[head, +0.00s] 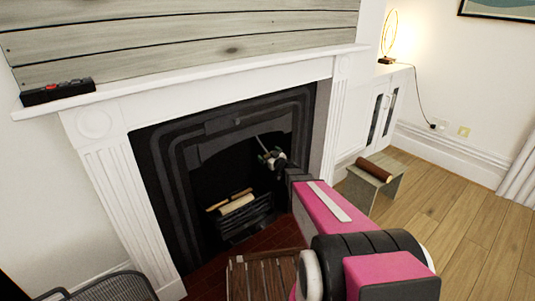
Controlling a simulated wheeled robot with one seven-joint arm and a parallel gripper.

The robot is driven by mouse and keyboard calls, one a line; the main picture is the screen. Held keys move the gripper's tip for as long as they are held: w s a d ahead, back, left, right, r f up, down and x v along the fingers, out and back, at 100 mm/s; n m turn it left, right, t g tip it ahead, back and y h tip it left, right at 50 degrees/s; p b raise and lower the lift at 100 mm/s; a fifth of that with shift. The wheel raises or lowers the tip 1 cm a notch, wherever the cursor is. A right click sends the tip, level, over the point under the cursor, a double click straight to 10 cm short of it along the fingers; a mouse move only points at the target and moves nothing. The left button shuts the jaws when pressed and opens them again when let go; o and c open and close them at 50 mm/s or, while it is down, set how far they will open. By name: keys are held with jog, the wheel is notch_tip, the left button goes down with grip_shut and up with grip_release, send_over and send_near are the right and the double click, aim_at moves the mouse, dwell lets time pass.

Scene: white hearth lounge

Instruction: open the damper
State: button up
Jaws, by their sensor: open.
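The fireplace (158,165) has a black cast-iron surround with a dark firebox opening. My pink arm reaches in from the lower right, and my gripper (266,153) is small in view at the upper right of that opening. The gripper is open. A thin pale bar shows right beside it; I cannot tell whether it is a damper handle or part of the gripper, nor whether anything touches. The damper plate is not distinguishable in the dark firebox.
Logs (236,204) lie in the black grate (245,220) below the gripper. A white mantel (200,75) holds a black box (57,92). A slatted wooden thing (262,277) stands in front of the hearth. A low stand (385,187) with a brown roll is at right, with open wooden floor beyond.

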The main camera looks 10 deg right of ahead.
jog(key=shift+x, duration=0.8)
jog(key=c, duration=0.9)
jog(key=shift+w+a+f, duration=0.15)
jog(key=shift+w+f, duration=0.1)
jog(key=shift+w, duration=0.05)
jog(key=shift+o, duration=0.2)
jog(key=w+a+f+t+y, duration=0.1)
jog(key=w+a+f+t, duration=0.1)
jog(key=w+a+t, duration=0.2)
jog(key=w, duration=0.3)
jog(key=shift+w+f+m+y, duration=0.2)
jog(key=shift+f+m+y, duration=0.1)
jog(key=shift+f+y, duration=0.1)
jog(key=shift+w+a, duration=0.65)
jog(key=shift+w, duration=0.2)
